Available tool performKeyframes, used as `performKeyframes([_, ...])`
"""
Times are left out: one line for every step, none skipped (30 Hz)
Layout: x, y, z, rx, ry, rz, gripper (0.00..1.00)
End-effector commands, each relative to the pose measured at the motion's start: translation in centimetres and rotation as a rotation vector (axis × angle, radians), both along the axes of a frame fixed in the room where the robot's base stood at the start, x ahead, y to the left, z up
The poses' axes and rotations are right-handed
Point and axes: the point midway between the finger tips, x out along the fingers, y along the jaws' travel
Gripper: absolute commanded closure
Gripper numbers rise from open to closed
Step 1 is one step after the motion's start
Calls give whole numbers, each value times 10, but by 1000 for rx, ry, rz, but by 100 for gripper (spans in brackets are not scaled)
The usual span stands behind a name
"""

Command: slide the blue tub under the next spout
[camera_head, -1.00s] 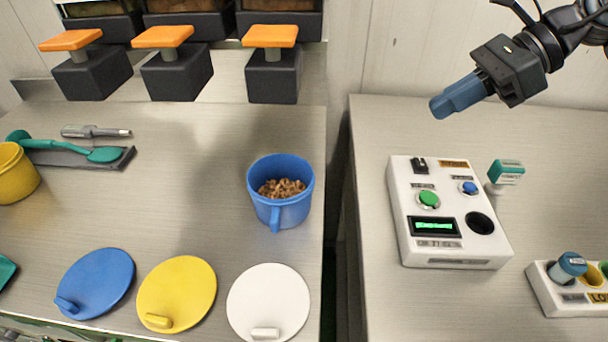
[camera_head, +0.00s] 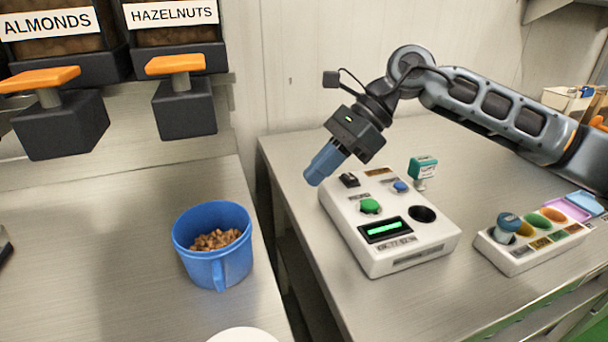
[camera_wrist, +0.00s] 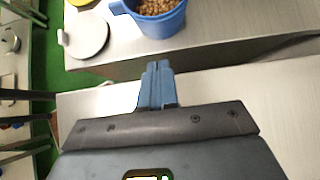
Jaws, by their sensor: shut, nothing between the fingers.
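The blue tub (camera_head: 212,264) stands upright on the left steel counter near its right edge, with brown nuts (camera_head: 216,240) inside and its handle facing the front. It also shows at the top of the wrist view (camera_wrist: 163,24), partly cut off. Two spouts are in the head view: one under the ALMONDS label (camera_head: 60,125) and one under the HAZELNUTS label (camera_head: 184,108), each with an orange lever. The tub stands in front of and below the hazelnut spout, a little to its right. My gripper (camera_head: 312,180) is shut and empty, above the right counter's left edge, apart from the tub.
A white control box (camera_head: 400,255) with a green button and lit display stands on the right counter below my gripper. A rack (camera_head: 515,262) with coloured slots is farther right. A gap separates the counters. A white lid (camera_head: 243,335) lies in front of the tub.

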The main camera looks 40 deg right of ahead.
Motion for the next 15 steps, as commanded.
performKeyframes([2,8,-5,3,2,3,100])
performKeyframes([3,12,-9,4,2,4,100])
performKeyframes([5,17,-15,3,1,4,100])
performKeyframes([6,22,-19,4,2,4,100])
performKeyframes([7,26,-23,4,2,4,100])
performKeyframes([9,31,-29,4,2,3,100])
performKeyframes([10,35,-33,5,1,4,100])
performKeyframes([12,39,-37,4,1,4,100])
performKeyframes([13,44,-43,4,2,4,100])
performKeyframes([15,48,-47,3,2,3,100])
performKeyframes([16,52,-51,4,2,3,100])
performKeyframes([17,56,-55,4,2,3,100])
performKeyframes([19,62,-52,2,-1,5,100])
performKeyframes([21,66,-52,2,-1,4,100])
performKeyframes([22,72,-52,2,1,4,100])
